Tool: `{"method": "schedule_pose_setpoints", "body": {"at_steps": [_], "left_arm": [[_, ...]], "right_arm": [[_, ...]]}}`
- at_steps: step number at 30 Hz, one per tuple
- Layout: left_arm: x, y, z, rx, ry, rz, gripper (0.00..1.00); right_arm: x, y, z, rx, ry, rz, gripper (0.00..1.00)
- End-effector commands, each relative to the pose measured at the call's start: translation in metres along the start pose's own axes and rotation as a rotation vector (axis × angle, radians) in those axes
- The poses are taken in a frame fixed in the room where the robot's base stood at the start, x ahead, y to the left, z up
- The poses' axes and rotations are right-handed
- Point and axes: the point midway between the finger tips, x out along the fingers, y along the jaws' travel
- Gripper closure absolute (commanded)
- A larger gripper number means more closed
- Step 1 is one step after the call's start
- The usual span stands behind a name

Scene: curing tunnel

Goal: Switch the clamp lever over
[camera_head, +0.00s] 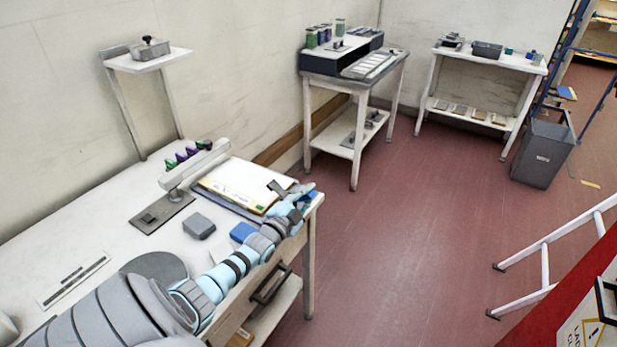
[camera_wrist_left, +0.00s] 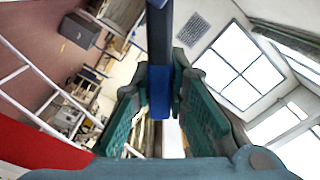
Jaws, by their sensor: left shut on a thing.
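My left gripper (camera_head: 290,205) reaches over the right end of the white workbench (camera_head: 105,212). It also shows in the left wrist view (camera_wrist_left: 160,105). Its two green-padded fingers are shut on a dark bar with a blue sleeve, which looks like the clamp lever (camera_wrist_left: 160,85). The lever runs from the top edge of that view down between the fingers. In the head view the gripper covers most of the clamp, so the lever's exact angle cannot be told. A flat board with papers (camera_head: 238,182) lies just left of the gripper. My right gripper is not in view.
A grey block (camera_head: 198,225), a blue block (camera_head: 242,232) and a round grey disc (camera_head: 155,268) lie on the bench near my left arm. A post with coloured clips (camera_head: 195,160) stands behind.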

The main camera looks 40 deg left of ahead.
Motion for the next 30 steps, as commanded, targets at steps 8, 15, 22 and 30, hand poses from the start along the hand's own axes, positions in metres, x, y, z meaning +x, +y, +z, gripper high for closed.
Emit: {"method": "schedule_pose_setpoints", "body": {"at_steps": [8, 15, 22, 30], "left_arm": [[0.001, 0.021, 0.002, 0.235, 0.0, 0.003, 1.0], [0.001, 0.032, 0.005, 0.383, 0.002, 0.003, 1.0], [0.001, 0.037, 0.007, 0.451, 0.003, 0.003, 1.0], [0.001, 0.039, 0.007, 0.471, 0.003, 0.004, 1.0]], "right_arm": [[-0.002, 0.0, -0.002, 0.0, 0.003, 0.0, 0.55], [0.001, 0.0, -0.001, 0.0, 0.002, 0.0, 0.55], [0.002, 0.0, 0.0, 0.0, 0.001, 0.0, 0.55], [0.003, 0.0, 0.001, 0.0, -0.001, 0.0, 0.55]]}}
